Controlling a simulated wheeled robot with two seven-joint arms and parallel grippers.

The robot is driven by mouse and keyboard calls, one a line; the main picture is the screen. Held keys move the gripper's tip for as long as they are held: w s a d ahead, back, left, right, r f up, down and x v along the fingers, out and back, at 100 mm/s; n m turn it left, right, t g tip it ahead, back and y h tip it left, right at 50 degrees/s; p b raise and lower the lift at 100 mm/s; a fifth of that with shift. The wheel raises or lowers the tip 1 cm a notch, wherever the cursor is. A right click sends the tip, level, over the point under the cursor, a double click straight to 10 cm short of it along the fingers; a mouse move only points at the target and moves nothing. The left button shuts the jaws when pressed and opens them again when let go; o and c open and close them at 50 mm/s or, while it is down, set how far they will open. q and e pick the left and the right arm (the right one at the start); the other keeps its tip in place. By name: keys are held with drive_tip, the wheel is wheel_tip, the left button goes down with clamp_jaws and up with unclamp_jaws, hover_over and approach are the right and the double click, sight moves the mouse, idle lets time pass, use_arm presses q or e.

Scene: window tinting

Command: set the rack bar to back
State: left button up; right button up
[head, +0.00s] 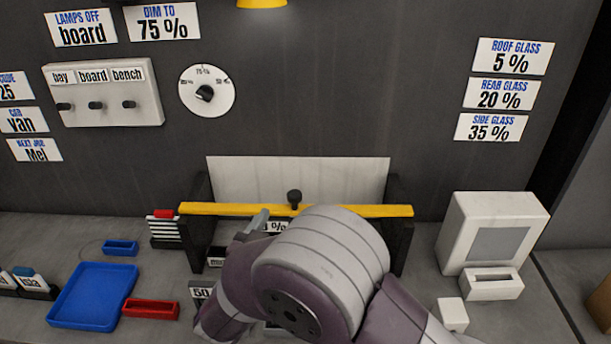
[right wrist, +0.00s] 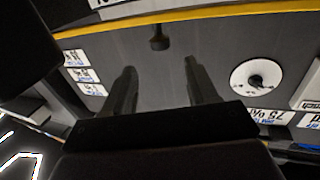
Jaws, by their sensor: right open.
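The rack bar (head: 350,211) is a yellow strip lying across the rack, with a dark knob (head: 294,196) standing up near its middle. The rack has dark side walls (head: 400,215) and a pale back panel (head: 300,175). My right arm covers the rack's lower middle. My right gripper (head: 260,220) is just in front of the bar, left of the knob; one fingertip shows there. In the right wrist view the right gripper (right wrist: 160,78) is open and empty, its fingers apart, with the knob (right wrist: 159,40) beyond them and the yellow bar (right wrist: 200,18) behind. My left gripper is not in view.
A white box-shaped device (head: 490,232) stands right of the rack. A blue tray (head: 92,295), a red tray (head: 150,309) and a small blue holder (head: 121,247) lie to the left. A dial (head: 207,90) and a switch panel (head: 105,95) are on the wall.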

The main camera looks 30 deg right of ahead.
drive_tip(key=p+x, duration=0.1)
drive_tip(key=x, duration=1)
drive_tip(key=shift+w+d, duration=0.25)
drive_tip(key=shift+w, duration=0.05)
clamp_jaws()
drive_tip(key=w+d, duration=0.1)
drive_tip(key=w, duration=0.1)
drive_tip(key=w+d, duration=0.1)
drive_tip(key=shift+w+d, duration=0.1)
drive_tip(key=shift+w, duration=0.3)
drive_tip(key=shift+r, duration=0.1)
unclamp_jaws()
